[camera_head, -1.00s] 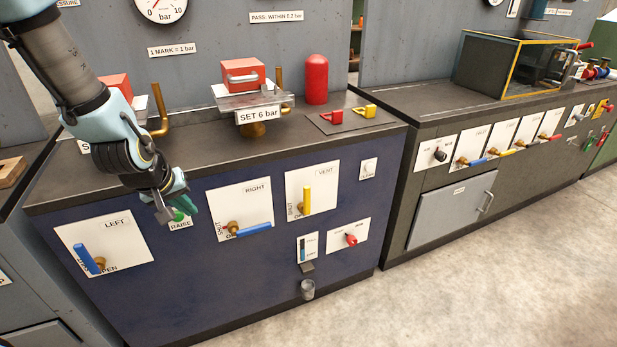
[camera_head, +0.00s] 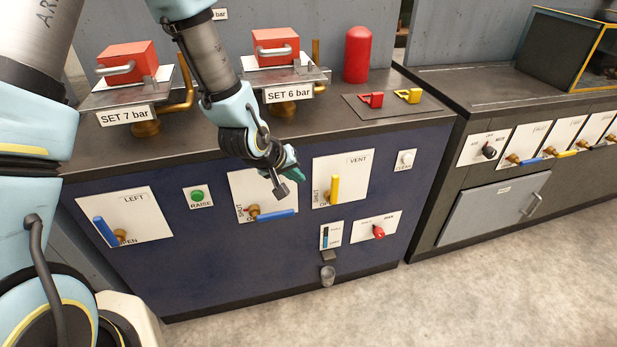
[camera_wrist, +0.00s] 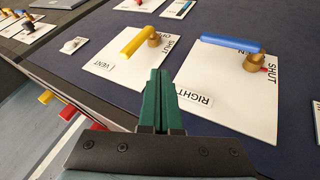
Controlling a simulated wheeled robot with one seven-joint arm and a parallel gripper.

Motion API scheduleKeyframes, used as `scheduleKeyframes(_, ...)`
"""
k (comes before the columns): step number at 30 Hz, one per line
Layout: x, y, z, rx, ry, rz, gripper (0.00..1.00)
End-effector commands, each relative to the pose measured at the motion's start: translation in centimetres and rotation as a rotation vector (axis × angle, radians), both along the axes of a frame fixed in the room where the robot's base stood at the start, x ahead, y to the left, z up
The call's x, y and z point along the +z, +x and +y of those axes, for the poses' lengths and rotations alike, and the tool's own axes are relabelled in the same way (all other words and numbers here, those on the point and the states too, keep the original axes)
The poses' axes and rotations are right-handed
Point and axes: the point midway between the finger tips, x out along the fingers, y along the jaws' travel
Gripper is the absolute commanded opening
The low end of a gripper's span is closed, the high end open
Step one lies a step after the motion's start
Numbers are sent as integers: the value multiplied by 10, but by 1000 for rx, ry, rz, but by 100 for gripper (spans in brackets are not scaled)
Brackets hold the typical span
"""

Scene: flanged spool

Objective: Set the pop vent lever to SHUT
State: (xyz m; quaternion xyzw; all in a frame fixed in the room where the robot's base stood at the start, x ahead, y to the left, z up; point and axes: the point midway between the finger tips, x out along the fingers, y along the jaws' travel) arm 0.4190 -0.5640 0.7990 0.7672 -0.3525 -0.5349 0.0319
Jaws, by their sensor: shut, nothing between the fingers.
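The VENT panel (camera_head: 350,165) is a white plate with a yellow lever (camera_head: 335,188) on a brass hub. The lever's handle stands upright, with SHUT lettering left of the hub and partly hidden lettering below it. In the wrist view the yellow lever (camera_wrist: 140,41) and the VENT plate (camera_wrist: 112,72) lie ahead and left of my fingers. My gripper (camera_head: 292,175), with green fingers, is shut and empty. It is in front of the RIGHT panel's upper right, left of the yellow lever and apart from it. The fingers (camera_wrist: 159,82) also show in the wrist view.
The RIGHT panel's blue lever (camera_head: 275,215) lies horizontal beside the VENT panel. Red and yellow clips (camera_head: 407,96) lie on the bench top above.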

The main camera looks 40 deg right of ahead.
Motion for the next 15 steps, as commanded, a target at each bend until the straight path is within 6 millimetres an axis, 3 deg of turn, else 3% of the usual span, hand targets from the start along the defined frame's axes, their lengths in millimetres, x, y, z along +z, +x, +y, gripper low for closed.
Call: scheduleKeyframes(15, -70, 15, -50, -2, 3, 1, 0)
